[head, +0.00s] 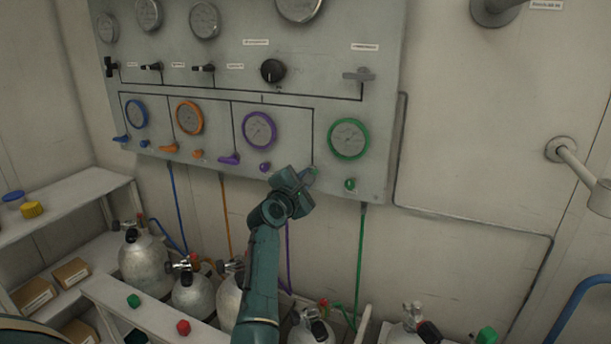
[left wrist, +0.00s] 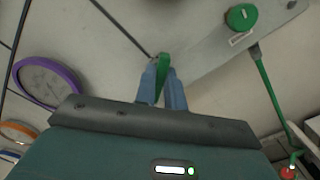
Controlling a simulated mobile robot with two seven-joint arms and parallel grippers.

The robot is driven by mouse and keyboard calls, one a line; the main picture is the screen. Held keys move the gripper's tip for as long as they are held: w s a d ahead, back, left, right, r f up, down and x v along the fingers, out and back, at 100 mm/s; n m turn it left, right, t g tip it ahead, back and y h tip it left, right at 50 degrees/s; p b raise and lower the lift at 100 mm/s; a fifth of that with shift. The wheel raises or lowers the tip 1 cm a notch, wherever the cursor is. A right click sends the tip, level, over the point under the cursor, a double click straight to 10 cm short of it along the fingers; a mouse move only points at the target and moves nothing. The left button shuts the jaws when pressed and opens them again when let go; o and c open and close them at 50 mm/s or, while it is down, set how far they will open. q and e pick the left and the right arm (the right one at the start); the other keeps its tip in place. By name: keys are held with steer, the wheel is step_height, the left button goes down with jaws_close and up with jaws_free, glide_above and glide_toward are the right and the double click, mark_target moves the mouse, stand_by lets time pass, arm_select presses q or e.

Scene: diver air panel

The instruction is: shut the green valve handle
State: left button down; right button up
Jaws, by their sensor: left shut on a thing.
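The green valve handle (head: 315,169) is on the lower part of the grey panel (head: 345,88), left of and below the green-ringed gauge (head: 348,139). Most of it is hidden by my left gripper (head: 308,175) in the head view. In the left wrist view the green handle (left wrist: 162,80) is between the two blue-grey fingers of my left gripper (left wrist: 161,72), which are shut on it. A black panel line runs down to the handle. The handle's exact angle is hard to tell. My right gripper is not in view.
A green knob (head: 350,184) sits right of the handle, with a green hose (head: 361,250) below. Left are a purple handle (head: 229,159), purple knob (head: 264,167) and purple gauge (head: 259,131). Gas cylinders (head: 145,262) stand below. The wall right of the panel is mostly clear.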

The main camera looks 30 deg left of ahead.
arm_select(q)
steer(key=m, duration=0.7)
steer(key=shift+f+p, duration=0.15)
steer(key=shift+p, duration=0.25)
stand_by(0.3)
steer(key=c, duration=1.5)
jaws_free()
steer(key=s, duration=0.8)
steer(key=s+d+b, duration=0.1)
steer(key=s, duration=0.4)
steer(key=shift+s+f, duration=0.1)
